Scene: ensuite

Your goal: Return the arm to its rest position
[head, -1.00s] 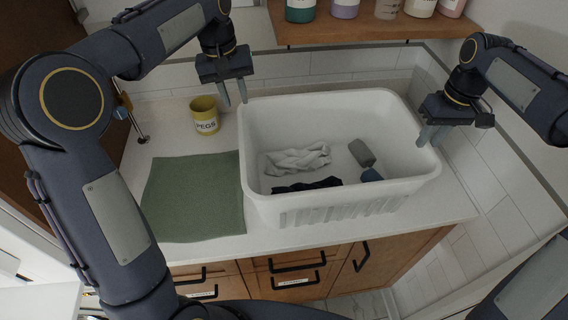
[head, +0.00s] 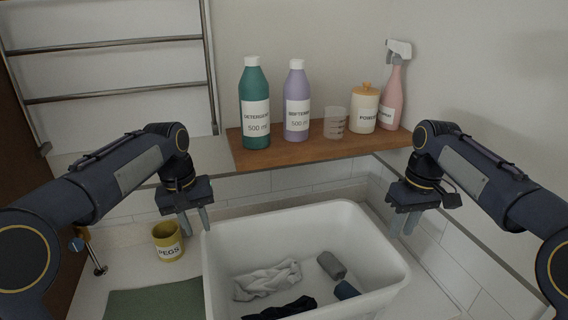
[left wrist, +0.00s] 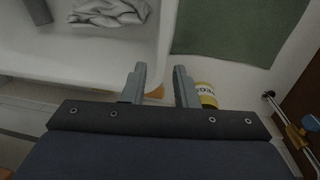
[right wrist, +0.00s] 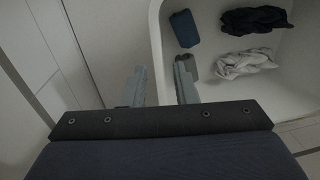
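My left gripper (head: 195,222) hangs fingers-down at the basket's back left corner, above the counter. In the left wrist view its fingers (left wrist: 160,85) are apart with nothing between them. My right gripper (head: 404,222) hangs fingers-down by the basket's back right edge. In the right wrist view its fingers (right wrist: 161,88) are apart and empty. The white basket (head: 225,240) stands on the counter between the arms. It holds a light grey cloth (head: 268,280), a dark cloth (head: 285,310), a grey rolled item (head: 331,265) and a blue rolled item (head: 346,290).
A wooden shelf (head: 270,158) behind carries a green detergent bottle (head: 255,105), purple softener bottle (head: 297,100), measuring cup (head: 335,122), powder jar (head: 363,110) and pink spray bottle (head: 393,95). A yellow pegs cup (head: 167,242) and green mat (head: 150,303) are left of the basket.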

